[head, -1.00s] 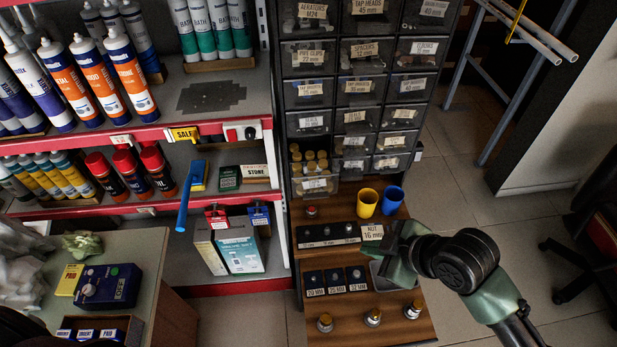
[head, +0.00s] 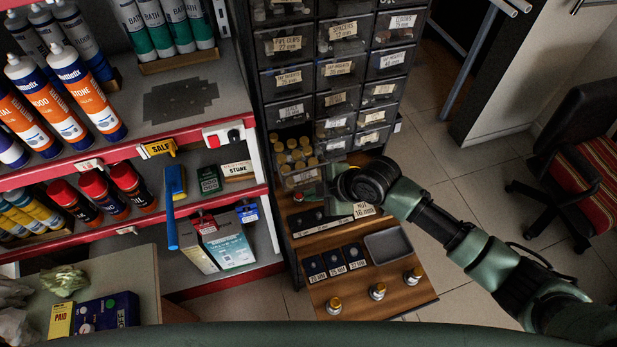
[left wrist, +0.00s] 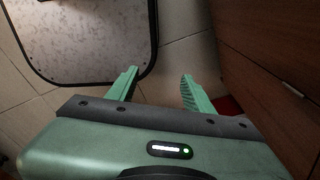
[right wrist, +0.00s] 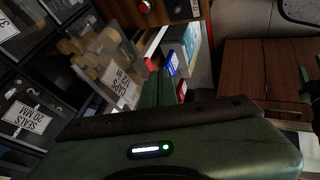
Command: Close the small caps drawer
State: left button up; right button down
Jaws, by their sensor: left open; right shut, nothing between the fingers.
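The small caps drawer (head: 301,179) is pulled open at the lower left of the dark drawer cabinet, with several brass-coloured caps in it. In the right wrist view, its front (right wrist: 118,84) carries a label reading CAPS 1/2 in. My right gripper (head: 322,188) is shut and empty, close to the right of the drawer front. In the right wrist view, its fingers (right wrist: 156,75) are together beside the label; I cannot tell whether they touch it. My left gripper (left wrist: 160,73) is open and empty above the floor, seen only in the left wrist view.
Below the drawer is a wooden counter (head: 385,292) with a grey tray (head: 388,244), small black holders and several brass fittings. A red-edged shelf (head: 215,197) with boxes stands close on the left. A chair (head: 575,150) stands on open floor at right.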

jog(key=shift+w+a+r+p, duration=0.15)
jog(key=shift+w+p, duration=0.05)
jog(key=shift+w, duration=0.35)
jog(key=shift+w+a+r+p, duration=0.1)
jog(key=shift+w+r+p, duration=0.05)
jog(key=shift+w, duration=0.4)
jog(key=shift+w+f, duration=0.1)
jog(key=shift+w, duration=0.4)
jog(key=shift+w+a, duration=0.15)
pick_arm(q)
jog(key=shift+w+d+r, duration=0.15)
jog(key=shift+w+r, duration=0.4)
jog(key=shift+r, duration=0.3)
